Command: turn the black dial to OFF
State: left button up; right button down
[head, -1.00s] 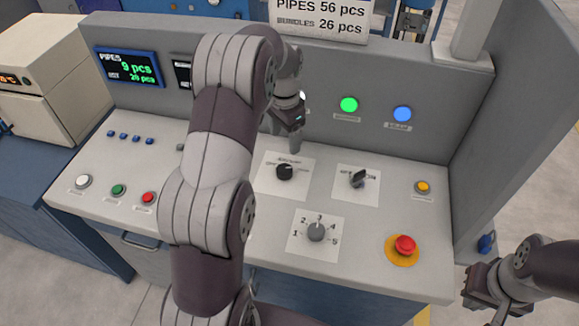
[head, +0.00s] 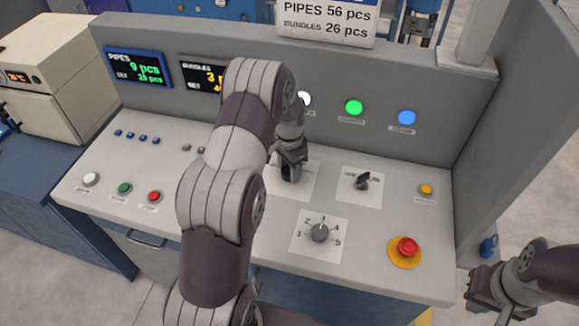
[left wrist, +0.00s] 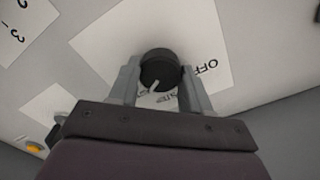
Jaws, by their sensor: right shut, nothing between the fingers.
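The black dial (left wrist: 159,68) sits on a white label plate (left wrist: 100,42) on the console. In the left wrist view it is a round black knob with a light pointer mark toward the lower edge; the word OFF is printed to its right. The pointer is not at OFF. My left gripper (left wrist: 160,72) is open, with one finger on each side of the dial and little space between. In the head view my left gripper (head: 291,178) hides the dial. My right gripper (head: 480,290) is shut and empty, off the console at the lower right.
A red emergency button (head: 407,247) and a yellow button (head: 426,190) are further right. The back panel (head: 430,140) rises behind.

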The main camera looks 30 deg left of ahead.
pick_arm(q)
jog(key=shift+c, duration=0.9)
jog(key=n, duration=1.1)
jog(key=shift+n, duration=0.3)
jog(key=n, duration=0.6)
jog(key=shift+a, duration=0.1)
jog(key=n, duration=0.6)
jog(key=shift+r, duration=0.1)
jog(key=shift+n, duration=0.3)
